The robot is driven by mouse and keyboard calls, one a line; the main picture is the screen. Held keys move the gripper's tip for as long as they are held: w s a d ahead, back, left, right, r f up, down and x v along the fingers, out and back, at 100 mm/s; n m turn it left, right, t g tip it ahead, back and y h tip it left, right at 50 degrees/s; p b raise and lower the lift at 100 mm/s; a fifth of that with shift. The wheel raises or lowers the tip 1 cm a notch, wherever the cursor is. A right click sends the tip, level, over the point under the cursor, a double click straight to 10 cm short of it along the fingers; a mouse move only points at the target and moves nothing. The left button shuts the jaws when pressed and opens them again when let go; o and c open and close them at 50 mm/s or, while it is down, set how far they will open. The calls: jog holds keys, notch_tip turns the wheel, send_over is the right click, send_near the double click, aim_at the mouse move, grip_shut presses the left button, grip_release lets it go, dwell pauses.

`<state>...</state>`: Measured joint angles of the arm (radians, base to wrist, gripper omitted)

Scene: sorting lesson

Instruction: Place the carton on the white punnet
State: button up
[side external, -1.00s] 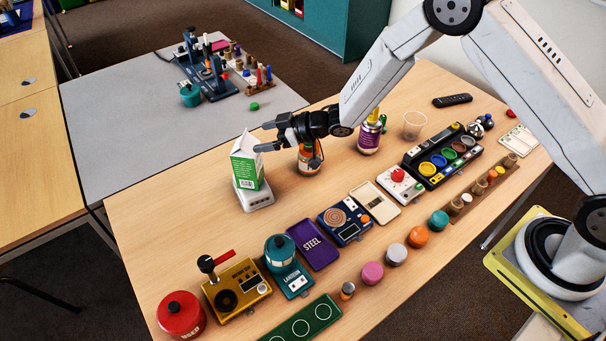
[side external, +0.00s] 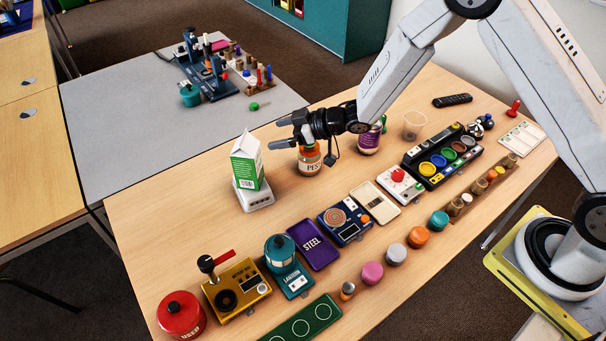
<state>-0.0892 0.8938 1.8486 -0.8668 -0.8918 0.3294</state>
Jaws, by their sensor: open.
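The green and white carton (side external: 246,163) stands upright on the white punnet (side external: 254,200), a low white box on the wooden table. My gripper (side external: 275,132) is open and empty, to the right of the carton and a little above its height. Its fingers point left toward the carton and are apart from it. Nothing hides the carton; its base covers most of the punnet's top.
An orange-labelled jar (side external: 309,163) stands just below my gripper. A purple jar (side external: 369,138) and a clear cup (side external: 412,124) are farther right.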

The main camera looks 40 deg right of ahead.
jog(key=s+d+r+m+g+h, duration=0.1)
jog(key=s+d+r+m+h, duration=0.25)
jog(key=d, duration=0.25)
jog(key=s+d+r+m+h, duration=0.2)
jog(key=s+d+h, duration=0.2)
jog(key=d, duration=0.2)
jog(key=s+d+m+g+h, duration=0.1)
jog(key=s+g, duration=0.2)
jog(key=s, duration=0.6)
jog(key=s+d+r+m+g+h, duration=0.1)
jog(key=s+d+m+g, duration=0.1)
jog(key=s, duration=0.7)
jog(key=shift+s+d+r+g, duration=0.15)
jog(key=shift+d+r+g, duration=0.1)
jog(key=shift+g, duration=0.15)
